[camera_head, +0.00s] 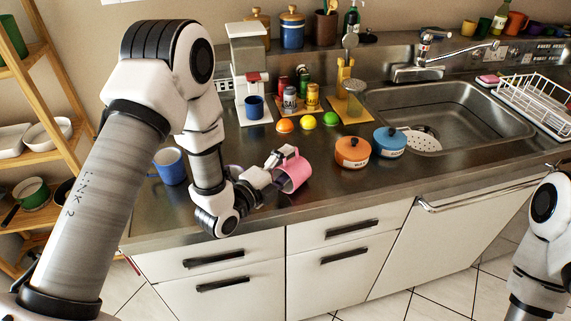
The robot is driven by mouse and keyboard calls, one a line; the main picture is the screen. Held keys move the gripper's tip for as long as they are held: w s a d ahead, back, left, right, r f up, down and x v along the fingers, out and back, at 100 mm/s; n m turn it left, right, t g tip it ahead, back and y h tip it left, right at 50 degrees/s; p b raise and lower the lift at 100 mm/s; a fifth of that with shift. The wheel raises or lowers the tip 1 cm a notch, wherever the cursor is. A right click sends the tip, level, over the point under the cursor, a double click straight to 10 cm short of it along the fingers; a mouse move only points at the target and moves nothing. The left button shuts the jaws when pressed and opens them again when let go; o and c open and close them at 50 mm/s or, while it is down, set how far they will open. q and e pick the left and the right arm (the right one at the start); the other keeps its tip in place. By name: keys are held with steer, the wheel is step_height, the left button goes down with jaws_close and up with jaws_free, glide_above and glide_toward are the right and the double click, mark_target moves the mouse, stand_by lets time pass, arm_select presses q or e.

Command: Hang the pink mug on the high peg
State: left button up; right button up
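The pink mug (294,174) is near the counter's front edge, tilted, with its handle toward the upper left. My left gripper (281,160) reaches it from the left and appears shut on its handle side; the fingertips are small and partly hidden by the mug. I cannot tell for sure whether the mug is clear of the counter. I cannot make out the high peg in this view. My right arm shows at the right edge, but its gripper is out of view.
A blue mug (170,166) stands behind my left arm. Fruit, cans and a coffee machine (249,60) are behind. The front counter strip is clear.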

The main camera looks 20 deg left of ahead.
arm_select(q)
steer(key=shift+r+p, duration=0.3)
steer(key=b+v, duration=0.1)
steer(key=v, duration=0.4)
steer(key=b+v, duration=0.2)
steer(key=v, duration=0.3)
steer(key=shift+f, duration=0.2)
steer(key=p, duration=0.2)
steer(key=s+r+p, duration=0.1)
steer(key=p, duration=0.1)
steer(key=shift+s+a, duration=0.2)
steer(key=shift+a, duration=0.15)
steer(key=shift+s+f, duration=0.15)
steer(key=shift+s, duration=0.05)
steer(key=shift+s+f, duration=0.1)
steer(key=shift+f, duration=0.1)
